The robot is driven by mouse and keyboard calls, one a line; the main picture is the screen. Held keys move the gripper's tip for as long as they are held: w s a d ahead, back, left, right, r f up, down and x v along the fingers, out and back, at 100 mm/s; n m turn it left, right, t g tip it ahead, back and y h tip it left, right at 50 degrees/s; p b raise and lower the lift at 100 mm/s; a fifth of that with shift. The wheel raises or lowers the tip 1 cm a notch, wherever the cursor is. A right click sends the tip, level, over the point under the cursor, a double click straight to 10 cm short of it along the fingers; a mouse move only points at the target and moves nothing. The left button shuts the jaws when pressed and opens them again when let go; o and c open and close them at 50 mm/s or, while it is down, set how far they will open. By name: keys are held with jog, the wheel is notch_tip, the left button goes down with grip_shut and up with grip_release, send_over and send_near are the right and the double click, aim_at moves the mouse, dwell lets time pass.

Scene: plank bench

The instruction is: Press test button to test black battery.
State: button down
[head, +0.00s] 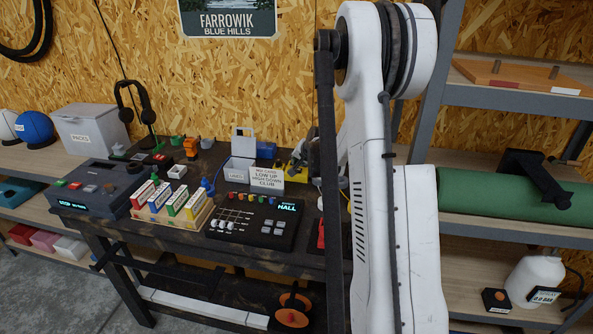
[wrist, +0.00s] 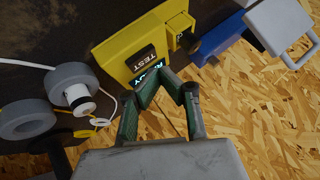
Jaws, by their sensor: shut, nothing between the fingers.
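The yellow battery tester (wrist: 118,58) stands on the dark bench. In the wrist view it shows a dark button (wrist: 140,53), the word TEST and a lit display (wrist: 152,76) reading READY, partly covered by a finger. My gripper (wrist: 166,78) is shut and empty, its tips at the tester's near edge by the display, short of the button in the picture. Whether they touch the tester I cannot tell. A yellow bay (wrist: 179,27) at the tester's right side has a dark piece by it; I cannot tell if this is the black battery. In the head view the tester (head: 297,168) is partly hidden by my arm.
Grey rings (wrist: 72,84) and a white spool with cord lie left of the tester. A blue box (wrist: 227,32) with a pale open lid is on its right. A black control panel (head: 255,222) and a rack of coloured boxes (head: 170,208) stand further left along the bench.

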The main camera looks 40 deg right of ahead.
jog(key=shift+f, duration=0.15)
jog(key=shift+f+b, duration=0.3)
jog(key=shift+b, duration=0.3)
jog(key=shift+f+b, duration=0.45)
dwell(0.8)
jog(key=shift+r, duration=0.2)
jog(key=shift+r+p, duration=0.3)
jog(key=shift+r, duration=0.4)
jog(key=shift+r+p, duration=1.05)
jog(key=shift+r, duration=1.45)
